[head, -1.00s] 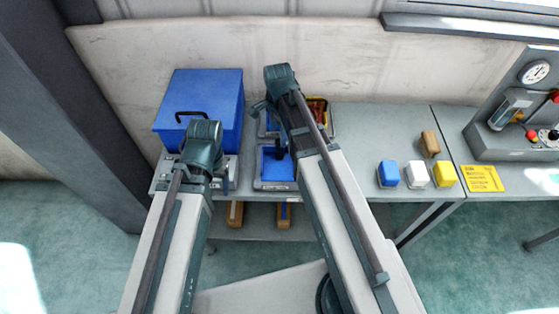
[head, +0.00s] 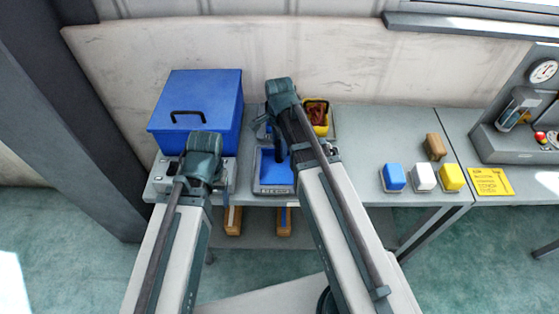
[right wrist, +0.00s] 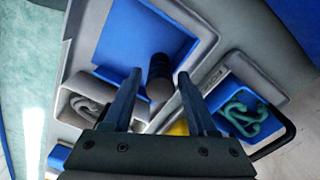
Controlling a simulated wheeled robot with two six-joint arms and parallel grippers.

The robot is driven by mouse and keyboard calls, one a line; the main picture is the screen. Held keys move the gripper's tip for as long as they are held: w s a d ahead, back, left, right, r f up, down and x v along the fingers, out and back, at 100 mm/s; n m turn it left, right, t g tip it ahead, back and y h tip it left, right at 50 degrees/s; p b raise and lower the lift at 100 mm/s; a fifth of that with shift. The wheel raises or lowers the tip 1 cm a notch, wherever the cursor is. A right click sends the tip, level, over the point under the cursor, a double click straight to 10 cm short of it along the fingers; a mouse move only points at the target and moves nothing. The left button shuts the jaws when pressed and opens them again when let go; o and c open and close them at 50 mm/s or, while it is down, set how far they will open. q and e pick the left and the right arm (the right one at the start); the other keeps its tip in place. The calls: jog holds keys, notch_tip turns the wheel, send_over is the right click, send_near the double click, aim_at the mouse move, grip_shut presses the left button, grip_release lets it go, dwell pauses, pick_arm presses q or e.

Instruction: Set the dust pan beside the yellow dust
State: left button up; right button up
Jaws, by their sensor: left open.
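A blue square pan in a grey frame (head: 273,178), which looks like the dust pan, lies on the bench with a dark upright handle. In the right wrist view the blue pan (right wrist: 145,38) shows below my right gripper (right wrist: 158,85). Its fingers are apart, with the dark round handle (right wrist: 159,78) appearing between them; contact cannot be told. In the head view my right gripper (head: 272,128) is over the pan's back edge. My left gripper (head: 212,180) is open and empty in front of the blue box. A yellow block (head: 452,178) stands at right; whether it is the yellow dust is unclear.
A blue lidded box (head: 215,95) stands at the back left. A yellow bin (head: 321,127) with reddish contents sits behind my right arm. Blue (head: 394,178) and white (head: 423,177) blocks and a brown one (head: 434,147) stand right.

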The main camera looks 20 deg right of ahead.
grip_shut()
dwell(1.1)
